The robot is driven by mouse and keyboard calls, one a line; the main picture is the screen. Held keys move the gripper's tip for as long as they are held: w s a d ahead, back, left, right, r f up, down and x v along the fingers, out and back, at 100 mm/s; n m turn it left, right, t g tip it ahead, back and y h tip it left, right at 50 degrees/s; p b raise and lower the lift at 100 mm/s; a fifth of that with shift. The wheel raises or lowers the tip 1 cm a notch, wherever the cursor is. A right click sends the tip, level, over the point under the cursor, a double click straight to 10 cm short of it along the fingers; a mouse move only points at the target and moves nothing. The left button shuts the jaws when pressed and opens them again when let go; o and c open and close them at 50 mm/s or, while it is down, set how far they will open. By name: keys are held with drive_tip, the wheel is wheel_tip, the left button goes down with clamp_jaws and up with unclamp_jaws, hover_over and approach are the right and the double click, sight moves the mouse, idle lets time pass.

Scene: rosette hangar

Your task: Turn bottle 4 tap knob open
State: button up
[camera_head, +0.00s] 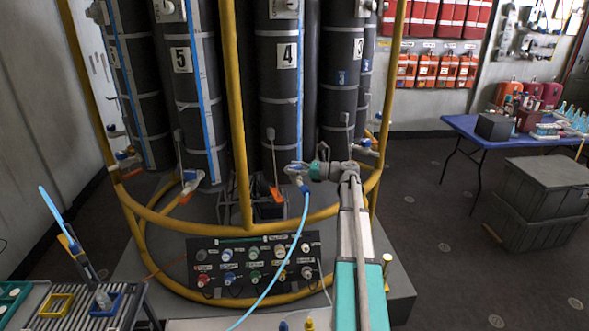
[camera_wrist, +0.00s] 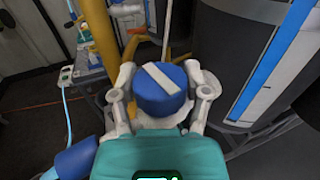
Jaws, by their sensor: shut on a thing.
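Bottle 4 (camera_head: 284,85) is a tall dark cylinder with a white "4" label, standing in the rack in the head view. My gripper (camera_head: 297,172) reaches to its lower front. In the wrist view my gripper (camera_wrist: 163,98) has one finger on each side of a round blue tap knob (camera_wrist: 158,82) and is shut on it. The knob has a white stripe across its top, lying diagonally. The tap body under the knob is mostly hidden by the knob and my gripper. In the head view the knob is hard to make out behind my gripper.
Bottle 5 (camera_head: 183,95) stands left of bottle 4, with more cylinders beside them. Yellow rails (camera_head: 236,110) curve around the rack. A control panel (camera_head: 255,265) with several knobs is below. A light blue hose (camera_head: 290,250) hangs near my arm. Open floor lies to the right.

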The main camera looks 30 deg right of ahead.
drive_tip(key=shift+n+g+y, duration=0.4)
drive_tip(key=shift+g, duration=0.1)
drive_tip(key=n+g+y, duration=0.2)
drive_tip(key=g, duration=0.1)
drive_tip(key=shift+w, duration=0.1)
drive_tip(key=shift+n+g+y, duration=0.9)
drive_tip(key=shift+n+g, duration=0.8)
drive_tip(key=shift+g, duration=0.5)
drive_tip(key=shift+s+a, duration=0.1)
drive_tip(key=shift+s, duration=0.1)
drive_tip(key=o, duration=1.2)
drive_tip(key=shift+c, duration=0.2)
drive_tip(key=shift+m+t, duration=0.4)
drive_tip(key=shift+t, duration=0.2)
